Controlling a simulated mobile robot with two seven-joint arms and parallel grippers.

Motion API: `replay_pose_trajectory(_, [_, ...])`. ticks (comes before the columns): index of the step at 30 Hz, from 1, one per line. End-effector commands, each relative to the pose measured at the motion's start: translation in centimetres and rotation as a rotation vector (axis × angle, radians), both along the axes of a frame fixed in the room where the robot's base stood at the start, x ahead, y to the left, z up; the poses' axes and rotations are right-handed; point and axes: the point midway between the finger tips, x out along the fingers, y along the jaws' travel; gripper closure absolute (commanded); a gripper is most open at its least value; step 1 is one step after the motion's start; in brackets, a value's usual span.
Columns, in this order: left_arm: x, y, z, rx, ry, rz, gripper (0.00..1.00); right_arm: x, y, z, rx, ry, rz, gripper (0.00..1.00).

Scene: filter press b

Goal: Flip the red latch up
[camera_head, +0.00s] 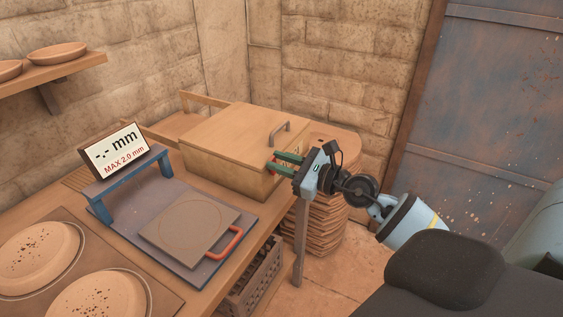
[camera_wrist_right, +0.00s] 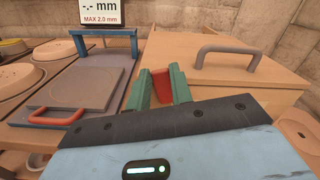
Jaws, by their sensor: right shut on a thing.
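The red latch (camera_wrist_right: 162,86) is at the front edge of a closed wooden box (camera_head: 225,171). My right gripper (camera_head: 280,163) reaches in from the right at the box's front upper edge. Its green fingers are shut on the red latch, which shows between them in the right wrist view (camera_wrist_right: 161,86). Most of the latch is hidden by the fingers in the head view. The box lid is down, with a grey handle (camera_head: 280,133) on top, also seen in the wrist view (camera_wrist_right: 230,56). My left gripper is not in view.
Left of the box is a grey press plate (camera_head: 190,224) with a red-orange handle (camera_head: 226,243). A blue stand (camera_head: 130,184) holds a sign (camera_head: 114,149). Round discs (camera_head: 40,256) lie at the front left.

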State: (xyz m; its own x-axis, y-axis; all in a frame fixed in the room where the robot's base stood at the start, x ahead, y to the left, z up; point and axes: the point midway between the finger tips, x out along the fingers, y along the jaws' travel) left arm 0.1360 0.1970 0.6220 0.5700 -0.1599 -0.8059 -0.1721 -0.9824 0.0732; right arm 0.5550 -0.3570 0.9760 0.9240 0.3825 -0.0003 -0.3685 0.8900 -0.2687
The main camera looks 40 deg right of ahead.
Motion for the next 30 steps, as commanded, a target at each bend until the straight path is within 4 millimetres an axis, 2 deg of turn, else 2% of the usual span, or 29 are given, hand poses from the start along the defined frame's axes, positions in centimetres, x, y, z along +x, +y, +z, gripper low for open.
replay_pose_trajectory(10, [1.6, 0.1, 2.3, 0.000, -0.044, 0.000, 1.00, 0.4, -0.9, 0.5, 0.230, 0.093, 0.000, 1.00])
replay_pose_trajectory(21, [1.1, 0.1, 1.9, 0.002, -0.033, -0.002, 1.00, 0.4, -1.1, 0.2, 0.268, 0.110, -0.001, 1.00])
replay_pose_trajectory(22, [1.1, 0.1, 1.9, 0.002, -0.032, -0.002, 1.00, 0.4, -1.1, 0.2, 0.268, 0.110, -0.001, 0.76])
replay_pose_trajectory(26, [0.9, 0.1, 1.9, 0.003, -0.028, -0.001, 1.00, 0.4, -1.1, 0.2, 0.267, 0.109, -0.001, 0.59])
replay_pose_trajectory(30, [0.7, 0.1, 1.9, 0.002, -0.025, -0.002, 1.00, 0.4, -1.1, 0.2, 0.267, 0.109, -0.001, 0.56])
